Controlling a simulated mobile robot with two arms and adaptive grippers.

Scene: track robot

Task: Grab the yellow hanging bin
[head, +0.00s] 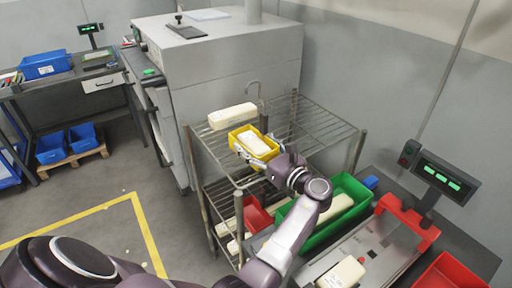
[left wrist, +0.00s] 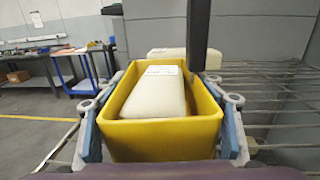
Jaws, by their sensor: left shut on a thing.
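The yellow hanging bin (head: 270,146) is at the top of the wire rack in the head view, with a cream block (head: 252,141) inside it. In the left wrist view the yellow bin (left wrist: 160,138) fills the middle, upright, with the cream block (left wrist: 157,92) lying in it. My left gripper (head: 256,153) is shut on the bin, and in the left wrist view its fingers (left wrist: 162,128) press on both side walls. I cannot tell whether the bin touches the wire shelf. My right gripper is not in view.
Another cream block (head: 232,116) lies on the wire rack (head: 316,122) just behind the bin. A grey machine cabinet (head: 228,70) stands behind. A green bin (head: 348,187) and a scale display (head: 443,176) are to the right. A dark vertical post (left wrist: 198,35) crosses the left wrist view.

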